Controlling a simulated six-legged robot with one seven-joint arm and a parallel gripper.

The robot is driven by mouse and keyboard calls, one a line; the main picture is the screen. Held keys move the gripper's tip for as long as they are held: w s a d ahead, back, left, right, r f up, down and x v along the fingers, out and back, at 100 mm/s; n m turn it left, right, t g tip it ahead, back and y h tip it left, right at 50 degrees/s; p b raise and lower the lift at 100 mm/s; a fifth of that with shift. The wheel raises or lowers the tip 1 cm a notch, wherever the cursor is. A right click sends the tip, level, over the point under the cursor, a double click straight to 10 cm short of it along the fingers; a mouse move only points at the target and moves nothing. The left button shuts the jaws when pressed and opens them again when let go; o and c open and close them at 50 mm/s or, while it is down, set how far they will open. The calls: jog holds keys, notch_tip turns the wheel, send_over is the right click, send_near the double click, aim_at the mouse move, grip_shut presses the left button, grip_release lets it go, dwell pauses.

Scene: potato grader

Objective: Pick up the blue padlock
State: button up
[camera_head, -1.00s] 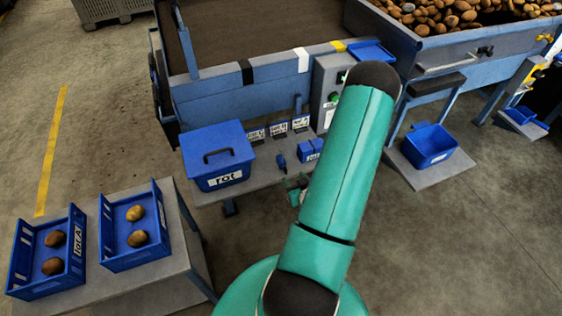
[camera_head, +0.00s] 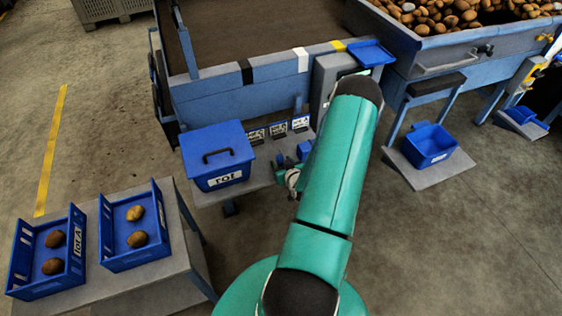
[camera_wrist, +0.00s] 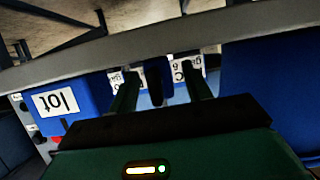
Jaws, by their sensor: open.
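The blue padlock shows as a small dark blue piece (camera_head: 280,160) on the grey bench, between the lidded blue bin and a small blue box. My gripper (camera_head: 289,174) is at the bench's front edge, just on the near side of the padlock. In the wrist view, which looks upside down, my gripper's two fingers (camera_wrist: 161,72) are apart. A dark blue upright shape, seemingly the padlock (camera_wrist: 156,78), shows in the gap between them. I cannot tell whether the fingers touch it. My arm partly covers this area in the head view.
Small label cards (camera_head: 278,130) stand behind. Blue crates with potatoes (camera_head: 135,226) stand at lower left.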

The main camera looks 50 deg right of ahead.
jog(key=c, duration=1.1)
jog(key=shift+o, duration=0.2)
jog(key=shift+r, duration=0.15)
jog(key=shift+r, duration=0.6)
jog(key=s+d+r, duration=0.8)
jog(key=s+r, duration=0.3)
jog(key=shift+s+r, duration=0.25)
jog(key=shift+s, duration=0.05)
